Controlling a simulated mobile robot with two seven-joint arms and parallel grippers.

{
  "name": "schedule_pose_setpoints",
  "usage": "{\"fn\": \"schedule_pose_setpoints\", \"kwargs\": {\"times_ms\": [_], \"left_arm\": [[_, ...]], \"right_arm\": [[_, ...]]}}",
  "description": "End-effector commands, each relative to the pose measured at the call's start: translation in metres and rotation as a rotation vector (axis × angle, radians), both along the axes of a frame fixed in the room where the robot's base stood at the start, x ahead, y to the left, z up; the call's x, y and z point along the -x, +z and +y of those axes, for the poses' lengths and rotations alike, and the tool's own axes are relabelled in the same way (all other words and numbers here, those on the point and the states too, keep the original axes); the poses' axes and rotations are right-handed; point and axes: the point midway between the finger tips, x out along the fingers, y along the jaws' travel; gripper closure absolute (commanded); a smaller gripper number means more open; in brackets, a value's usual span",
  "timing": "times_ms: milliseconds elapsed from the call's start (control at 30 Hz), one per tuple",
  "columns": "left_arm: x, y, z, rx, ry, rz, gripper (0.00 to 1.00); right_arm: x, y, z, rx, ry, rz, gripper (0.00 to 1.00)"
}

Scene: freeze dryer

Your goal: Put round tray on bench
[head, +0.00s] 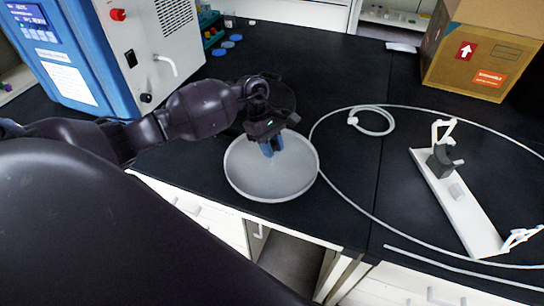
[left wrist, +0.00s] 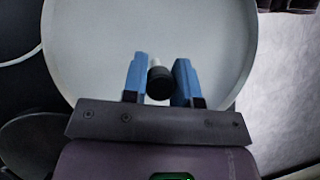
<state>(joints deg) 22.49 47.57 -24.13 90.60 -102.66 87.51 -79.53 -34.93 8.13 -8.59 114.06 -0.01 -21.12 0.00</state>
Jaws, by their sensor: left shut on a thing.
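The round tray (head: 265,183), pale grey with a raised rim, is at the front edge of the black bench (head: 345,195) in the head view. It also fills the upper part of the left wrist view (left wrist: 100,60). I cannot tell whether it rests on the bench or is just above it. My left gripper (head: 270,148) is over its far part. Its blue fingers (left wrist: 160,82) are shut on a small dark knob (left wrist: 160,85) with a pale stem, which appears to belong to the tray. My right gripper is not in view.
A blue and white machine (head: 90,60) stands at the back left. A thin pale hose (head: 345,196) curves right of the tray. A white stand with a dark clamp (head: 465,215) lies at the right, and a cardboard box (head: 475,50) stands behind.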

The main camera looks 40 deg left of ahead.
Motion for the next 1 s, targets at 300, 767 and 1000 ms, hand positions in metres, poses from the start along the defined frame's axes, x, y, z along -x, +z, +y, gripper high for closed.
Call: {"fn": "schedule_pose_setpoints", "kwargs": {"times_ms": [300,767,1000], "left_arm": [[0.0,-0.029,-0.001,0.003,0.003,0.001,1.0],[0.0,-0.044,0.0,0.0,0.0,-0.002,1.0],[0.0,-0.045,0.0,0.0,0.0,0.0,0.5]], "right_arm": [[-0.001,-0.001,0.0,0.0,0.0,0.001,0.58],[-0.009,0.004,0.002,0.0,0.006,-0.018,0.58],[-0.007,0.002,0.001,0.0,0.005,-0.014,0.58]]}}
